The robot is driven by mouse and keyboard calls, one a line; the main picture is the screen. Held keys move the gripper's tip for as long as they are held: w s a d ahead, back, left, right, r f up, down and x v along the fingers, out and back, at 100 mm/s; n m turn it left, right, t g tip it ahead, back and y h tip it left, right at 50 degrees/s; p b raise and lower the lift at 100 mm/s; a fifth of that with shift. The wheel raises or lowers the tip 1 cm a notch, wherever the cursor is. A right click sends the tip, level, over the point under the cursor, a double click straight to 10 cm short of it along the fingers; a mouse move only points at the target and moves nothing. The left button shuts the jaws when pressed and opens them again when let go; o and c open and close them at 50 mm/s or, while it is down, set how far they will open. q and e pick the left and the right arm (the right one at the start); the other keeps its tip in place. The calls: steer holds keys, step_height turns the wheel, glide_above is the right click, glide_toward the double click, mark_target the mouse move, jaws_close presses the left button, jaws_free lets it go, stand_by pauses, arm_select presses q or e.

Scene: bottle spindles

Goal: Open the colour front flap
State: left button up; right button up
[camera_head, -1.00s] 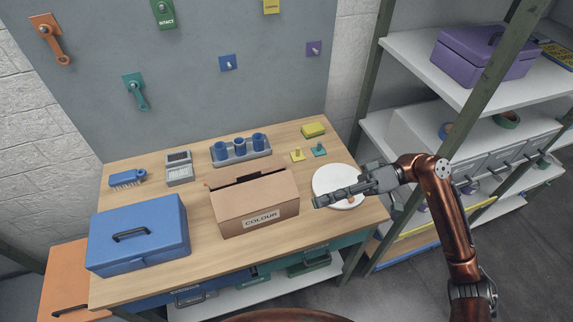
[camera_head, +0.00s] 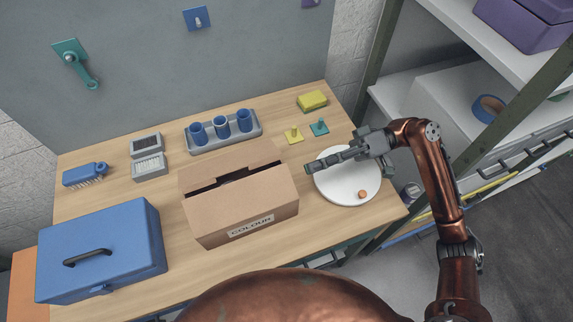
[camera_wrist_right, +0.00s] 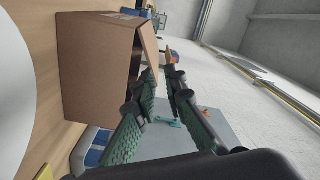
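The brown cardboard box labelled COLOUR (camera_head: 272,208) stands on the workbench in the head view. Its front flap (camera_head: 235,203) lies over the front part of the top, with a dark gap between it and the back flap (camera_head: 232,157). My right gripper (camera_head: 311,167) is above the white plate, right of the box, its fingers pointing left toward it; I see no contact. My left gripper is out of view.
The white plate (camera_head: 335,188) holds a small orange piece (camera_head: 362,194). A blue toolbox (camera_head: 110,240) stands left of the box. A tray with blue cups (camera_head: 221,128) and yellow and teal pieces are behind. Shelves (camera_head: 430,90) stand at right.

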mark_target(287, 176)
steer(key=x, duration=0.2)
steer(key=f+x, duration=0.1)
steer(key=x, duration=0.2)
steer(key=b+x, duration=0.1)
steer(key=x, duration=0.1)
steer(key=shift+w+a+f, duration=0.15)
steer(key=shift+w+a, duration=0.1)
steer(key=shift+a, duration=0.15)
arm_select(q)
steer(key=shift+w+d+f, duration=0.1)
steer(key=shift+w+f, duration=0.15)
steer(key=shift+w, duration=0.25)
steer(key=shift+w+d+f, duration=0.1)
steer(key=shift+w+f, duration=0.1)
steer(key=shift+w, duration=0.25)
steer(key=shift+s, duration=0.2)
arm_select(e)
steer(key=shift+c, duration=0.3)
jaws_close()
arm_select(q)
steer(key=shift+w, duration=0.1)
